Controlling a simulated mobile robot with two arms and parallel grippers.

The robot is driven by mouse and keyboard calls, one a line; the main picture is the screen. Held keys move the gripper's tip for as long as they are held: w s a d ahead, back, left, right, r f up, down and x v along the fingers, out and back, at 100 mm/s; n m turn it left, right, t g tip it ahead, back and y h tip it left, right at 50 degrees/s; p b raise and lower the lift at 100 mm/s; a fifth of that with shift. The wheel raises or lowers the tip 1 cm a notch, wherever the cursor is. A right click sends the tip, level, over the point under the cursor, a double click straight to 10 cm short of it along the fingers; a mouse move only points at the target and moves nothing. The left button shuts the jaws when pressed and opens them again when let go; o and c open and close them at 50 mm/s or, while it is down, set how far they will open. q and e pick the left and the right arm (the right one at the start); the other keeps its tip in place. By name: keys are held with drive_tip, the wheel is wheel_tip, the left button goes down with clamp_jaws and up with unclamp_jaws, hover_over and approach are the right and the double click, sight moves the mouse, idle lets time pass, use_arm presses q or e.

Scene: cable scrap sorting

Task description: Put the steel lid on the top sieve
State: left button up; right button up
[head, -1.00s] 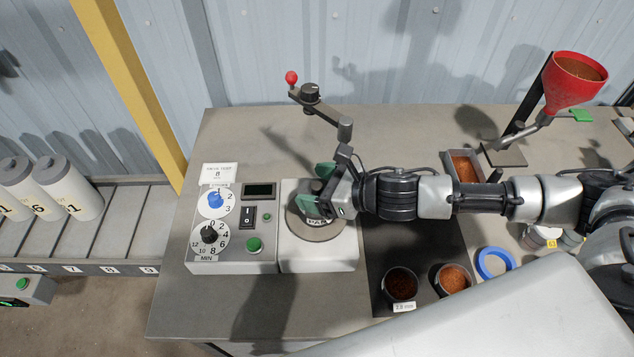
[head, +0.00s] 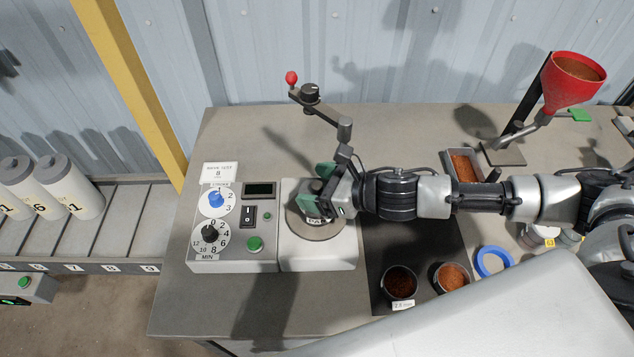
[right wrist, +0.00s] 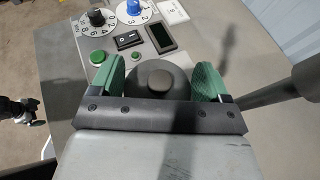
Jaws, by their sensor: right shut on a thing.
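My right gripper (head: 322,184) is over the shaker on the left part of the bench. The disc rests on the white shaker base (head: 318,260). A label reading "PAN" shows at its front, partly covered by the gripper. Whether sieves are stacked under the disc I cannot tell from above.
A control panel (head: 232,250) with dials adjoins the shaker. A crank arm with a red ball (head: 291,78) stands behind.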

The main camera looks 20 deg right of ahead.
drive_tip(key=o, duration=1)
drive_tip(key=shift+c, duration=0.2)
drive_tip(key=b+v, duration=0.2)
drive_tip(key=v, duration=0.8)
drive_tip(key=shift+s+d+b, duration=0.3)
drive_tip(key=shift+b, duration=0.05)
